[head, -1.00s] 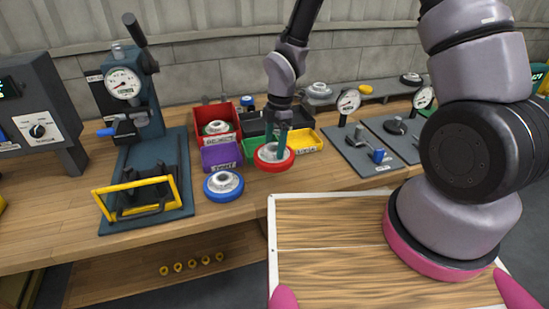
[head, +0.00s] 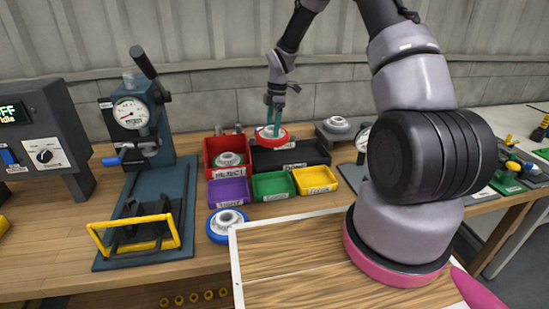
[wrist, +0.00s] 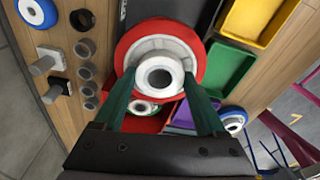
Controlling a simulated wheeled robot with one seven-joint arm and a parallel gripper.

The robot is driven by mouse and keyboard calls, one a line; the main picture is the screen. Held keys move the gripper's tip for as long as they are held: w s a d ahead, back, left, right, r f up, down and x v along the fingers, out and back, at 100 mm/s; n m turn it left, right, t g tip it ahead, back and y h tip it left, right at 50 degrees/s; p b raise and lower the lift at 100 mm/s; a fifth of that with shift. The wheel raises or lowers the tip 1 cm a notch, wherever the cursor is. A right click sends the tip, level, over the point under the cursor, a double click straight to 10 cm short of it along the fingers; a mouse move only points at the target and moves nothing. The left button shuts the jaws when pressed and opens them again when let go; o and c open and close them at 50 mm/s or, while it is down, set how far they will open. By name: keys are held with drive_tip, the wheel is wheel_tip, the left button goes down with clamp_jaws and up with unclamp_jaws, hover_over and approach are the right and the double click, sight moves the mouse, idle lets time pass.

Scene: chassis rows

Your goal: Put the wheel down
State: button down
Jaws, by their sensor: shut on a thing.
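The red-rimmed wheel (head: 271,137) has a pale metal hub and hangs over the back left part of the black tray (head: 310,153). My gripper (head: 273,122) is shut on its hub from above. In the wrist view the wheel (wrist: 190,50) sits between my gripper's green fingers (wrist: 158,88), with its round hub facing the camera. Whether its underside touches the tray is unclear. A blue-rimmed wheel (head: 226,223) lies on the bench in front of the bins.
A red bin (head: 213,150) holding a grey-hubbed part stands left of the tray. Purple (head: 229,191), green (head: 273,185) and yellow (head: 315,179) bins stand in front. A press (head: 150,200) stands at left. A grey block with a hub (head: 338,128) stands right.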

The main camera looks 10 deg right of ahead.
drive_tip(key=shift+w+f, duration=0.15)
drive_tip(key=shift+f, duration=2.35)
drive_tip(key=shift+w+f, duration=0.1)
drive_tip(key=shift+f, duration=2.4)
unclamp_jaws()
drive_tip(key=shift+f, duration=0.15)
